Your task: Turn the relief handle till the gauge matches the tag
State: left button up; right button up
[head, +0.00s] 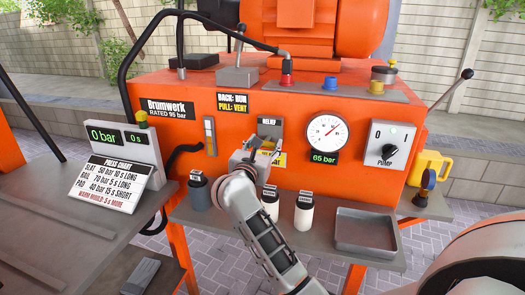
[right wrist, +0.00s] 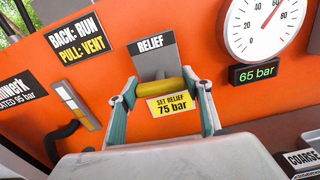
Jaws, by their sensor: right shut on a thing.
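The relief handle is a yellow bar (right wrist: 160,89) below the grey plate marked RELIEF (right wrist: 152,54) on the orange machine. My right gripper (head: 266,148) is shut on this bar, one finger at each end in the right wrist view (right wrist: 161,98). The bar lies close to level, slightly tilted. A yellow tag (right wrist: 172,105) below it reads SET RELIEF 75 bar. The round white gauge (head: 327,132) stands to the right, and its green readout (head: 323,157) shows 65 bar. In the head view my gripper mostly hides the handle. My left gripper is not in view.
A pump switch (head: 390,149) is right of the gauge. A display (head: 115,137) at left reads 0 bar and 0 s, above a press chart (head: 111,184). Several small containers, including a white one (head: 304,212), and a grey tray (head: 365,236) stand on the shelf below.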

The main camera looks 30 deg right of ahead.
jog(key=f+m+b, duration=0.1)
jog(key=m+b, duration=0.1)
jog(key=shift+m+b, duration=0.35)
jog(key=shift+m, duration=0.05)
jog(key=shift+f+m+b, duration=0.1)
jog(key=shift+m+b, duration=0.7)
jog(key=shift+m, duration=0.1)
jog(key=shift+m+b, duration=0.8)
jog(key=shift+m, duration=0.1)
jog(key=shift+m+b, duration=0.4)
jog(key=shift+m, duration=0.1)
jog(key=shift+m+b, duration=0.9)
jog(key=shift+m, duration=0.6)
jog(key=shift+d+r+m+b, duration=0.1)
jog(key=shift+r+m+b, duration=0.15)
jog(key=shift+m+b, duration=0.4)
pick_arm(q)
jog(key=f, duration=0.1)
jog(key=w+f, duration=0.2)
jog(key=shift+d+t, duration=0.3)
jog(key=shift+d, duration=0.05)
pick_arm(e)
jog(key=shift+s+r+m, duration=0.1)
jog(key=shift+r+m, duration=0.05)
jog(key=shift+m, duration=0.1)
